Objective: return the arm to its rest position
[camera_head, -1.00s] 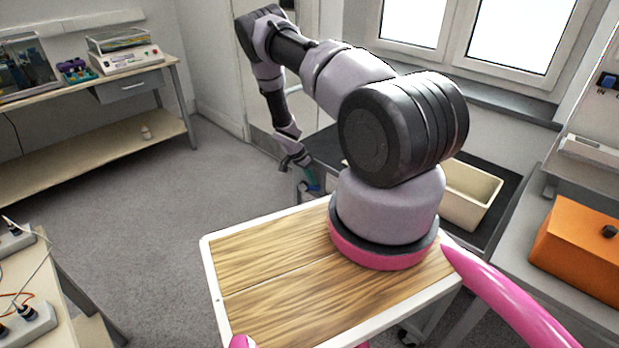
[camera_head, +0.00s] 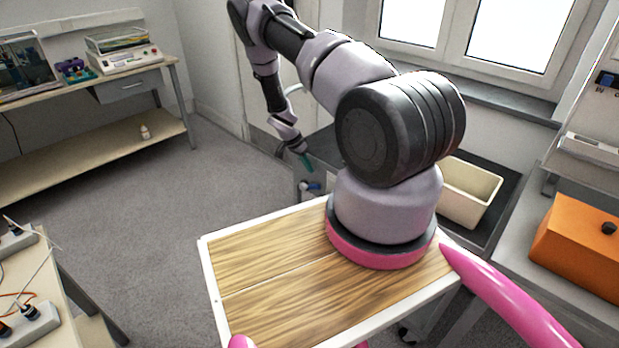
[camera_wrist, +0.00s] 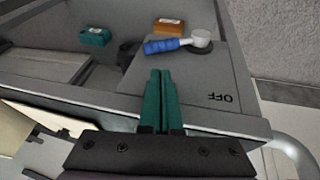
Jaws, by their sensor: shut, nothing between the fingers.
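My arm (camera_head: 345,75) rises from its pink-ringed base, reaches up and left, and bends down at the far end. My gripper (camera_head: 306,161) points downward near the left edge of the dark table; in the wrist view its green fingers (camera_wrist: 160,92) lie side by side, shut, with nothing between them. The fingers look apart from the blue-handled part, though the gap is hard to judge.
A dark table (camera_head: 495,200) carries a cream bin (camera_head: 468,192). An orange box (camera_head: 580,245) sits on the right bench. In the wrist view, a teal block (camera_wrist: 95,37) and an orange block (camera_wrist: 168,25) lie farther back. Open floor (camera_head: 150,215) spreads to the left.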

